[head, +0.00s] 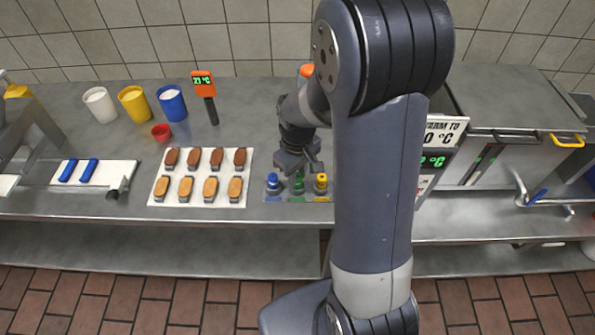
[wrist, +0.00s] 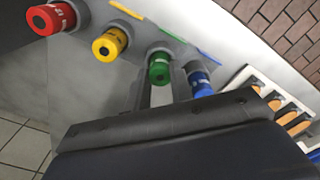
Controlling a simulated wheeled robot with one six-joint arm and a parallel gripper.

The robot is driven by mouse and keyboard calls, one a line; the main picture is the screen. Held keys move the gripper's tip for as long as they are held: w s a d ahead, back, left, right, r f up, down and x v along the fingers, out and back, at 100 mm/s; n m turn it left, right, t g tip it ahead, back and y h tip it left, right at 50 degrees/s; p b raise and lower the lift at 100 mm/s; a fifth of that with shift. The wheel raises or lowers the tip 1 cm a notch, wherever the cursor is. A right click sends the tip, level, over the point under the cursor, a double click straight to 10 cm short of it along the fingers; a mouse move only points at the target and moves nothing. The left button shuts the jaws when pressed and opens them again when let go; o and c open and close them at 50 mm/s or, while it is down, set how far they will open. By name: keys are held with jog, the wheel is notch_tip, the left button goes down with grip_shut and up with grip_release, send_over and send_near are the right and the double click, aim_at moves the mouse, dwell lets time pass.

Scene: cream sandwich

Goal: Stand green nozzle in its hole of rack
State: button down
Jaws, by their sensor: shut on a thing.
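The green nozzle (head: 298,187) is in line between the blue nozzle (head: 272,182) and the yellow nozzle (head: 321,183) at the rack (head: 285,198). My gripper (head: 299,168) is over it and shut on it. In the wrist view the green nozzle (wrist: 160,66) shows its round end between my two fingers (wrist: 161,92). The yellow nozzle (wrist: 110,45), red nozzle (wrist: 51,18) and blue nozzle (wrist: 201,82) stand in the same row. The foot of the green nozzle and its hole are hidden, so I cannot tell how deep it sits.
A white tray (head: 152,202) with several dark and tan biscuits lies left of the rack. Cups of white (head: 100,105), yellow (head: 135,104) and blue (head: 172,103) stand at the back left. A temperature display (head: 441,132) stands to the right, partly behind my arm.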

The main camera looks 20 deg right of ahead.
jog(key=shift+f, duration=0.2)
jog(key=c, duration=1.2)
grip_release()
jog(key=shift+r, duration=0.1)
jog(key=shift+c, duration=0.2)
jog(key=shift+r, duration=0.1)
notch_tip(320, 180, up, 12)
